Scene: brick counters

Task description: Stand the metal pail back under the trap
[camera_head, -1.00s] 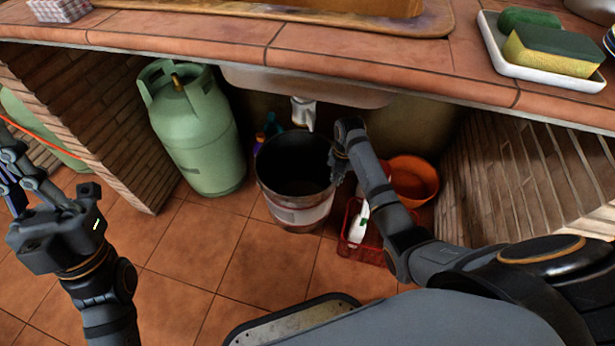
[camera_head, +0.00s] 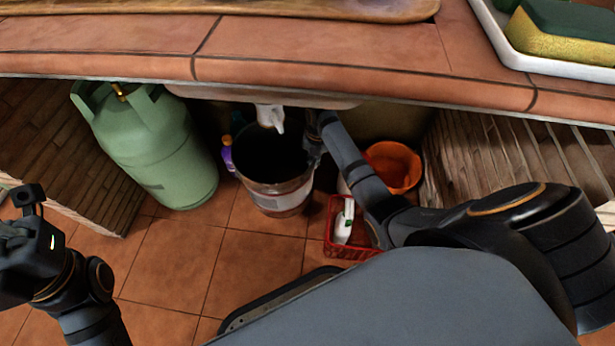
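The metal pail (camera_head: 281,196), dark inside with a pale band round its side, stands upright under the counter, or very near the floor. The white trap (camera_head: 270,117) hangs below the sink (camera_head: 215,94), and its lower end overlaps the pail's back rim in this view. My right gripper (camera_head: 312,150) is at the pail's right rim; its fingers are small and dark, but it appears shut on the rim. My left gripper (camera_head: 22,215) is at the left edge, away from the pail, partly cut off, its opening unclear.
A green gas cylinder (camera_head: 155,145) stands left of the pail, with a purple bottle (camera_head: 227,155) between. Right are a red crate (camera_head: 350,249) holding a white bottle (camera_head: 344,222) and an orange bucket (camera_head: 394,167). Brick walls flank the space; the counter edge (camera_head: 350,80) runs above.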

